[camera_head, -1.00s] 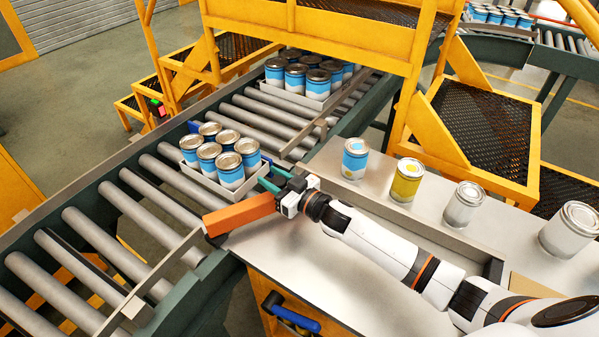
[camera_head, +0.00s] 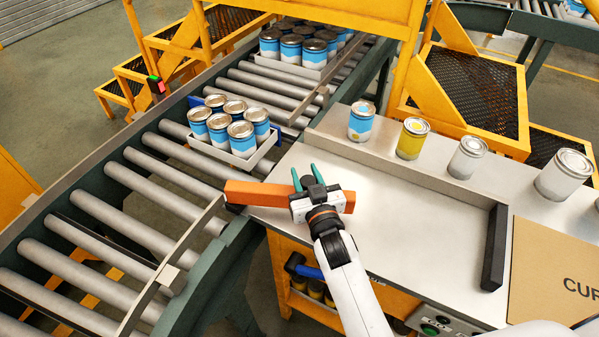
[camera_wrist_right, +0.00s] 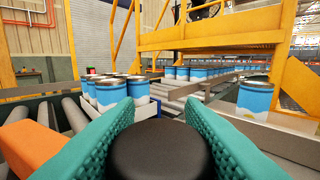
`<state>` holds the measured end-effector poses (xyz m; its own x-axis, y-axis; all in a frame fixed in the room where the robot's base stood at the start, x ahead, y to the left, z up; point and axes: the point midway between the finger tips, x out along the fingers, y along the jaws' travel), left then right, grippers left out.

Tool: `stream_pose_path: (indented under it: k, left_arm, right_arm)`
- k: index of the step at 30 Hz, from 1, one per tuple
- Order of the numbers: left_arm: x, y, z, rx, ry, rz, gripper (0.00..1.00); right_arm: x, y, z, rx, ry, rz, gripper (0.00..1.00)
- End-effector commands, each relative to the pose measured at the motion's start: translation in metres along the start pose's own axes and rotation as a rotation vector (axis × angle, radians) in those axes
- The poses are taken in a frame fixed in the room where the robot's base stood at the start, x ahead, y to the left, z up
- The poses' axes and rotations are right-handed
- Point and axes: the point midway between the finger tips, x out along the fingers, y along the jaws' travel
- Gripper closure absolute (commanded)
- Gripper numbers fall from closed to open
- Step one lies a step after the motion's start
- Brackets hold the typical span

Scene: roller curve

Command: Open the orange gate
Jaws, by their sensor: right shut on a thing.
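The orange gate (camera_head: 258,194) is a long bar that runs from a dark pivot end beside the roller conveyor's edge to the right, over the grey worktop. Its near end also shows at the left of the right wrist view (camera_wrist_right: 32,148). My right gripper (camera_head: 307,177) is at the gate's right part and hides some of it. Its teal fingers are shut on a round black knob (camera_wrist_right: 162,148), which shows between them in the wrist view. My left gripper is not in view.
A tray (camera_head: 262,154) of several blue-and-white cans stands on the rollers just beyond the gate. Another loaded tray (camera_head: 298,70) is further up. Loose cans (camera_head: 362,122) line the worktop's back ledge. The worktop (camera_head: 400,230) right of my gripper is clear.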

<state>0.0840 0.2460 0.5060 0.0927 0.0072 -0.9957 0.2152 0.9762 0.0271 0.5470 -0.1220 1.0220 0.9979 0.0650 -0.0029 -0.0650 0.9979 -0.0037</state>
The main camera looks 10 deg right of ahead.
Motion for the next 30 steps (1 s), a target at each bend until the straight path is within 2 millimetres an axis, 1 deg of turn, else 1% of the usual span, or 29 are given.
stream_pose_path:
  k: [5, 12, 16, 17, 18, 20, 28, 30]
  left_arm:
    - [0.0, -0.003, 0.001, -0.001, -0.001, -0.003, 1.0]
    - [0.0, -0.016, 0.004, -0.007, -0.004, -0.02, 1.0]
    - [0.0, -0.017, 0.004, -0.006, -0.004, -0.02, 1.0]
    - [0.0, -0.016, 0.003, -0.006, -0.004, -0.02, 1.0]
    - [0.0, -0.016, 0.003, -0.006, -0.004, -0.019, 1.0]
    - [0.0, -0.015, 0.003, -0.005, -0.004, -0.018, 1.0]
    - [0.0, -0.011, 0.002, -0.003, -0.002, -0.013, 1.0]
    - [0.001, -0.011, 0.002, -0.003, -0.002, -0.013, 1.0]
  right_arm:
    - [-0.001, -0.001, 0.002, 0.0, -0.006, -0.008, 1.0]
    - [-0.002, -0.001, 0.003, 0.003, -0.008, -0.009, 1.0]
    - [-0.002, -0.001, 0.003, 0.004, -0.008, -0.008, 1.0]
    - [-0.002, -0.001, 0.003, 0.004, -0.008, -0.008, 0.59]
    - [-0.002, -0.001, 0.003, 0.004, -0.008, -0.008, 0.53]
    - [-0.002, -0.001, 0.003, 0.003, -0.007, -0.008, 0.43]
    - [-0.002, -0.001, 0.001, 0.003, -0.004, -0.009, 0.42]
    - [-0.005, -0.001, 0.001, 0.002, -0.004, -0.009, 0.42]
